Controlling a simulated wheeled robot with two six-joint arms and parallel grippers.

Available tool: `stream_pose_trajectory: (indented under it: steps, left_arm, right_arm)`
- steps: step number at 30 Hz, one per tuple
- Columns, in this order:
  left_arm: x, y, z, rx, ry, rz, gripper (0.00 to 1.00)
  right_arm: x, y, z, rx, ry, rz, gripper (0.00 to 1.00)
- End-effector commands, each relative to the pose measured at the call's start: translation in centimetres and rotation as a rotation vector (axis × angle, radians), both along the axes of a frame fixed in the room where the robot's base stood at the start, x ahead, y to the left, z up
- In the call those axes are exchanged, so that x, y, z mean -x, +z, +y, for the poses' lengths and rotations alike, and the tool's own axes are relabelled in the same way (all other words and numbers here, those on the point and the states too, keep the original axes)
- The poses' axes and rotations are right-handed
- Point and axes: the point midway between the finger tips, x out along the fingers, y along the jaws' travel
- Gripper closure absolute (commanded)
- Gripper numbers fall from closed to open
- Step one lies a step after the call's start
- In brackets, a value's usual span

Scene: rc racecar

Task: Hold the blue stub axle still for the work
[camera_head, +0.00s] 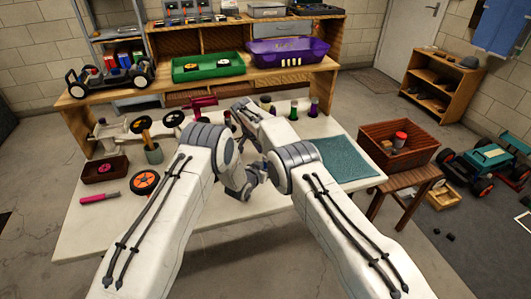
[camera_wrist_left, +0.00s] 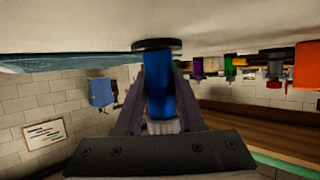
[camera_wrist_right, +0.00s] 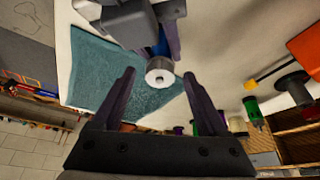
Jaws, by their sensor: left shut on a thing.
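In the left wrist view, which looks upside down, the blue stub axle (camera_wrist_left: 158,88) stands between the fingers of my left gripper (camera_wrist_left: 160,98). The gripper is shut on it. The axle's dark round flange (camera_wrist_left: 157,44) is at the tabletop. In the right wrist view the axle's silver end piece (camera_wrist_right: 159,71) faces the camera, with the blue body (camera_wrist_right: 160,46) partly hidden by the left fingers. My right gripper (camera_wrist_right: 157,82) is open and empty, its fingertips either side of the silver end in the picture. In the head view my arms hide the axle.
A teal mat (camera_head: 339,158) lies on the white table (camera_head: 95,222). Several coloured posts, including a green one (camera_head: 293,110) and a purple one (camera_head: 313,106), stand toward the back.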

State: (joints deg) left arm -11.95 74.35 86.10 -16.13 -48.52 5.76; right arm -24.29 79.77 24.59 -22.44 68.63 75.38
Motion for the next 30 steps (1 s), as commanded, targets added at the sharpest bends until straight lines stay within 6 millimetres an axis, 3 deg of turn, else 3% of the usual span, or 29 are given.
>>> stream_pose_trajectory:
  steps: [11,24,30]
  left_arm:
    - [0.0,0.0,0.0,0.0,0.0,-0.001,1.0]
    - [0.0,0.0,0.0,0.0,0.0,-0.001,1.0]
    - [0.0,0.0,0.0,0.0,0.0,-0.001,1.0]
  right_arm:
    - [0.1,0.6,0.1,-0.001,0.001,-0.002,0.24]
    - [2.4,8.3,2.4,-0.002,0.002,-0.003,0.24]
    - [3.1,10.6,3.1,0.0,0.0,-0.001,0.24]
